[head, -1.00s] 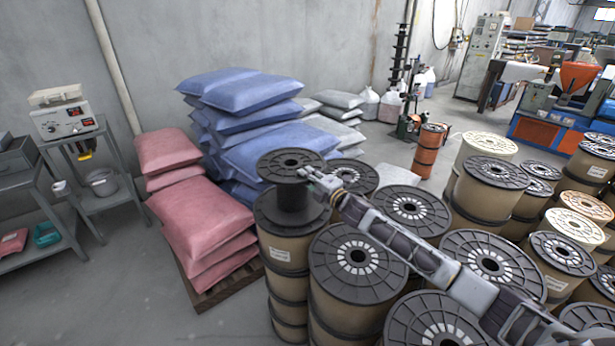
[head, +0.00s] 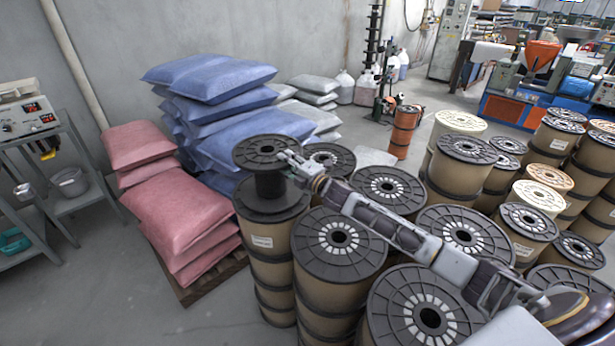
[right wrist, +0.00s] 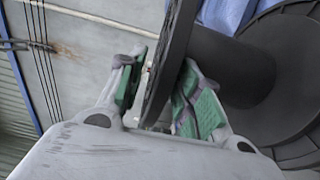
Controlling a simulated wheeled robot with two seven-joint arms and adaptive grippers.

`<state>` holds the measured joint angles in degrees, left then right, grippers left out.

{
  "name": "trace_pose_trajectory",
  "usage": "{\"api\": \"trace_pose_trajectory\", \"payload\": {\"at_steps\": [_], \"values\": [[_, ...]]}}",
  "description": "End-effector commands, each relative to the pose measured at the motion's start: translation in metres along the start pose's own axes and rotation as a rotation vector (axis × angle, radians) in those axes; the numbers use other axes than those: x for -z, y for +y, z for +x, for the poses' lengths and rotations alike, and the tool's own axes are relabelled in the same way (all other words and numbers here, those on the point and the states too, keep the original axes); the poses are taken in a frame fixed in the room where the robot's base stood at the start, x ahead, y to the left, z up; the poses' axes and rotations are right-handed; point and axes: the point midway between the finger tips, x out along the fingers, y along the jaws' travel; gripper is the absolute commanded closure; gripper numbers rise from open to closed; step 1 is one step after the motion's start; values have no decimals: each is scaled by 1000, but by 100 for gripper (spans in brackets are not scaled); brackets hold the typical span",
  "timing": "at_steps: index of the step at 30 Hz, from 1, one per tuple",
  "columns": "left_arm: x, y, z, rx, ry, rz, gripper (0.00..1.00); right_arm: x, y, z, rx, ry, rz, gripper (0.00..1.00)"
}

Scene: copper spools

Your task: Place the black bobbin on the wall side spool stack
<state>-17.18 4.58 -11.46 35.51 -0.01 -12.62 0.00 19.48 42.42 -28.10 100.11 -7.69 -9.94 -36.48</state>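The black bobbin (head: 268,149) stands upright, its core vertical, on the leftmost spool stack (head: 268,245), the one closest to the blue sacks. Its lower flange is hard to tell from the stack's black top. My right gripper (head: 288,159) is at the right edge of the bobbin's upper flange. In the right wrist view, its green-padded fingers (right wrist: 160,88) lie on either side of the black flange (right wrist: 170,60). A narrow gap shows between the left finger and the flange; the right finger is close against it. My left gripper is out of view.
Many tan spools with black tops, such as one in front (head: 338,245), crowd the right. Blue sacks (head: 220,80) and red sacks (head: 180,215) are piled on the left. A grey trolley (head: 75,180) stands at far left. Bare floor lies front left.

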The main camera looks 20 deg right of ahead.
Motion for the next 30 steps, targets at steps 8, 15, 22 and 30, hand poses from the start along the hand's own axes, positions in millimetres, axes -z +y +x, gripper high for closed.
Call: {"api": "trace_pose_trajectory", "payload": {"at_steps": [8, 15, 22, 30], "values": [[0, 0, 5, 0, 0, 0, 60, 0, -2, -23, 2, 0, 0, 65], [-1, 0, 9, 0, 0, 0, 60, 0, -1, -41, 1, 0, -1, 65], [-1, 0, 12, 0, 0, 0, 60, 0, -2, -57, 2, -1, 0, 65], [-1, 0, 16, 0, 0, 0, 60, 0, -1, -75, 1, 0, -2, 65]]}}
